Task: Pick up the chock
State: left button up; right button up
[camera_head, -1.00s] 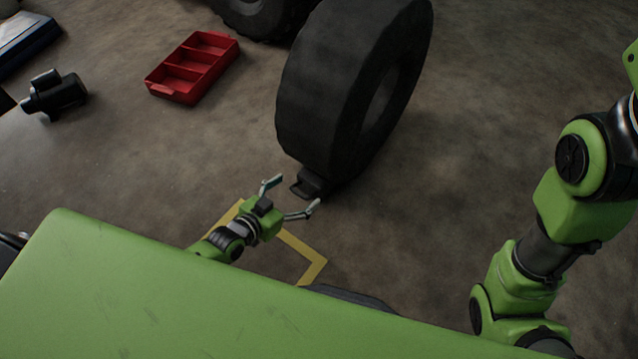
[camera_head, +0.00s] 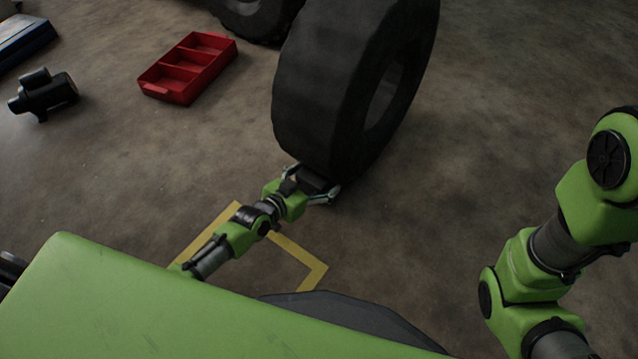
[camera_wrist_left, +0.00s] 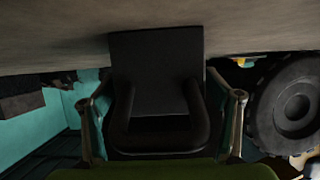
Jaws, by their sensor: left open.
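The black chock (camera_head: 312,180) lies on the floor against the foot of the large standing tyre (camera_head: 335,100). My left gripper (camera_head: 311,182) is open, with one finger on each side of the chock. In the left wrist view the chock (camera_wrist_left: 158,75) fills the middle, between the two fingers (camera_wrist_left: 165,110); small gaps show beside it there. My right arm shows at the right of the head view, but its gripper is out of view.
A red compartment tray (camera_head: 188,68) and a black motor-like part (camera_head: 43,94) lie on the floor to the left. A yellow floor marking (camera_head: 300,262) lies in front of the chock. Another tyre (camera_head: 255,18) stands behind. The floor right of the large tyre is clear.

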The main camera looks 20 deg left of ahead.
pick_arm(q)
jog(key=c, duration=1.6)
jog(key=shift+w+r, duration=0.1)
jog(key=shift+r, duration=0.1)
jog(key=shift+c, duration=1.2)
